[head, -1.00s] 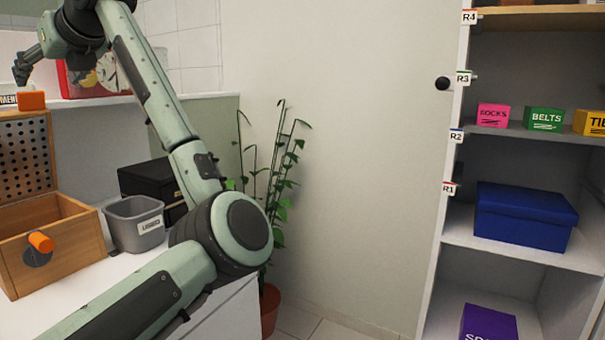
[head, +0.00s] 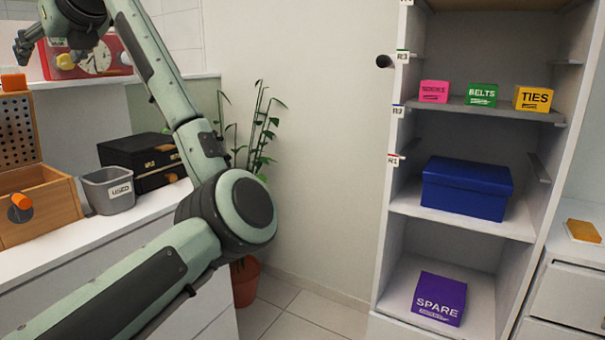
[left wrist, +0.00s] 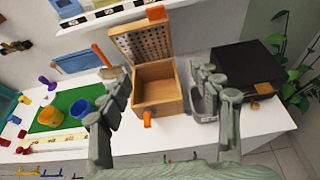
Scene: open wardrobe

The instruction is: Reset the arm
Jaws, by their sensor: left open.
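My left arm comes in from the left in the head view and bends up and back. Its gripper (head: 27,42) shows at the upper left edge, above the white counter (head: 60,252). In the left wrist view my left gripper (left wrist: 163,92) is open, its fingers wide apart and nothing between them. It hangs above the counter, with an open wooden box (left wrist: 157,83) visible beyond and between the fingers. My right gripper is in neither view.
The open wardrobe at right holds a blue box (head: 467,188) and a purple SPARE box (head: 438,298). Bare floor lies between.

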